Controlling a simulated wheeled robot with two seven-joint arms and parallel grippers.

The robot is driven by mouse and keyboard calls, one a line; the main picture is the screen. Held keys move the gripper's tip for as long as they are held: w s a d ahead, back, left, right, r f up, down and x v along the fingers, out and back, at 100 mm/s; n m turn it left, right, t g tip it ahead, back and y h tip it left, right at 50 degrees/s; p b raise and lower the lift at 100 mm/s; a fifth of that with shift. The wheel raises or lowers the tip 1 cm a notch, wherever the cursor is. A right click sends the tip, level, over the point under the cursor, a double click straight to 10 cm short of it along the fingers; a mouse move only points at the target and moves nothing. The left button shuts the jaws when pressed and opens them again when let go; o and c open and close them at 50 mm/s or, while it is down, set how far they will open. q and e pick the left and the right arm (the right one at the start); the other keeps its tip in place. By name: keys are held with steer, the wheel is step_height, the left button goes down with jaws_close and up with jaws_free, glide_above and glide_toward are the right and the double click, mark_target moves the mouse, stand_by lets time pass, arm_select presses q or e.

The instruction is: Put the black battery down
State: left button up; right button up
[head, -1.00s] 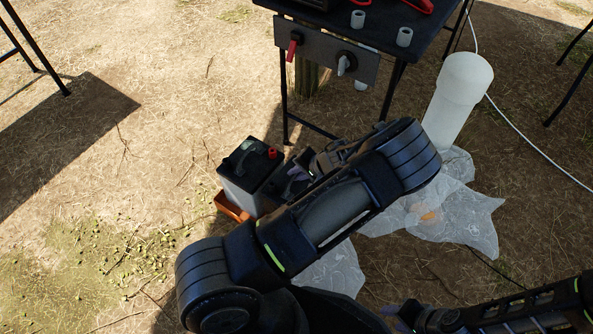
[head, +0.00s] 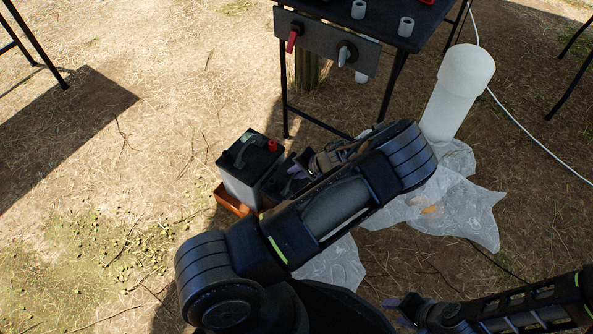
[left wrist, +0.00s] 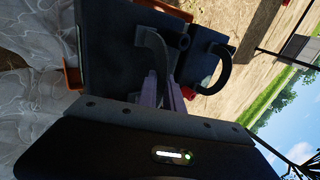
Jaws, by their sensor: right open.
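The black battery (head: 278,186) stands at the orange tray (head: 228,199), close beside a grey battery with a black top (head: 243,180). My left forearm hides much of it in the head view. My left gripper (head: 296,180) is over its top. In the left wrist view the fingers (left wrist: 164,88) are close together at the curved handle (left wrist: 152,45) of the black battery (left wrist: 112,55) and appear shut on it. Whether its base rests fully in the tray is hidden. My right gripper (head: 400,310) is open and empty at the lower right.
A black table (head: 425,32) with a valve panel (head: 325,42) stands behind. A white cylinder (head: 455,95) stands at the right on crumpled clear plastic sheeting (head: 460,215). A white cable (head: 535,135) crosses the ground. The ground at left is free.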

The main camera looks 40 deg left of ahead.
arm_select(q)
steer(key=o, duration=0.5)
steer(key=shift+c, duration=0.2)
steer(key=p+v, duration=0.3)
steer(key=v, duration=0.9)
steer(key=s+d+f+g+h, duration=0.2)
steer(key=s+d+f+h, duration=0.35)
steer(key=s+f, duration=0.6)
steer(key=s+d+r+t+h, duration=0.1)
steer(key=s+d+r+h, duration=0.1)
steer(key=d, duration=0.6)
steer(key=s+d+r+n+t+h, duration=0.1)
steer(key=s+d+r+h, duration=0.2)
steer(key=s+d, duration=0.3)
steer(key=d+h, duration=0.1)
steer(key=d, duration=0.2)
steer(key=shift+s+n+t, duration=0.2)
steer(key=shift+n+t, duration=0.1)
